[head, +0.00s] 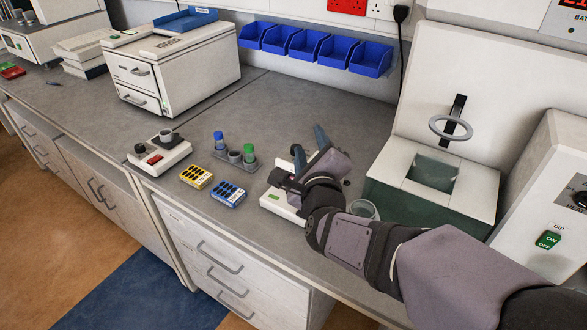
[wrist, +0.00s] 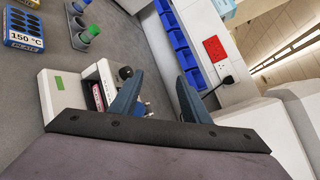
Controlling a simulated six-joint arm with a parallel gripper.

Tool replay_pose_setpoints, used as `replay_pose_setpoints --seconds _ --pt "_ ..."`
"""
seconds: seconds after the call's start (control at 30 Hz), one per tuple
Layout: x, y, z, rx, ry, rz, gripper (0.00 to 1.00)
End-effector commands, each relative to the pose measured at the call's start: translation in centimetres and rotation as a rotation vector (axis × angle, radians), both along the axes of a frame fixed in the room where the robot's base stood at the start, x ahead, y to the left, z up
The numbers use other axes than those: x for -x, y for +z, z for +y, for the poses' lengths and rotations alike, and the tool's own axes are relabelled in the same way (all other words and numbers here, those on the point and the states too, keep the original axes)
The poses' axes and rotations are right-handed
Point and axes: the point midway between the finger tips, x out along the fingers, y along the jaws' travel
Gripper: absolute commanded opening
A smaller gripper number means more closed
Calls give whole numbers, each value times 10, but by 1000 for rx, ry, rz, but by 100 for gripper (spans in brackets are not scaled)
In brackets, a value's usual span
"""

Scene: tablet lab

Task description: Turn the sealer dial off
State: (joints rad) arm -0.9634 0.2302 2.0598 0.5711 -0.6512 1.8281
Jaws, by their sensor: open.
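My gripper (head: 309,145) is open and empty above the bench, over a small white device (head: 275,206) with a green patch. In the wrist view, the white device (wrist: 62,92) shows a black knob (wrist: 125,73) and a red-marked panel (wrist: 98,96). The left finger of my gripper (wrist: 155,85) overlaps part of the device in the picture, beside the knob. I cannot tell whether finger and knob touch, nor read the knob's setting. I see no readable sealer label. My arm hides much of the device in the head view.
Nearby are a blue block (head: 228,194), a yellow block (head: 197,177), a grey rack (head: 252,162) with coloured tubes, and another small device (head: 158,158) with a red switch. A glass beaker (head: 364,210) and green-white bath (head: 455,185) stand close right of my gripper.

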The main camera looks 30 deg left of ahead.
Motion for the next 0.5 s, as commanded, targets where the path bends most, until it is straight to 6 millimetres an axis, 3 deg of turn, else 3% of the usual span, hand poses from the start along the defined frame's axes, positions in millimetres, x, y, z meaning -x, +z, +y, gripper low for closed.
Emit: replay_pose_setpoints --seconds 0.03,0.2,0.33,0.5 --pt "2 -23 19 -124 -41 42 43" --pt "8 -51 48 -533 -222 171 43" --pt "18 -72 54 -732 -324 231 43" --pt "25 -85 53 -853 -392 262 43"
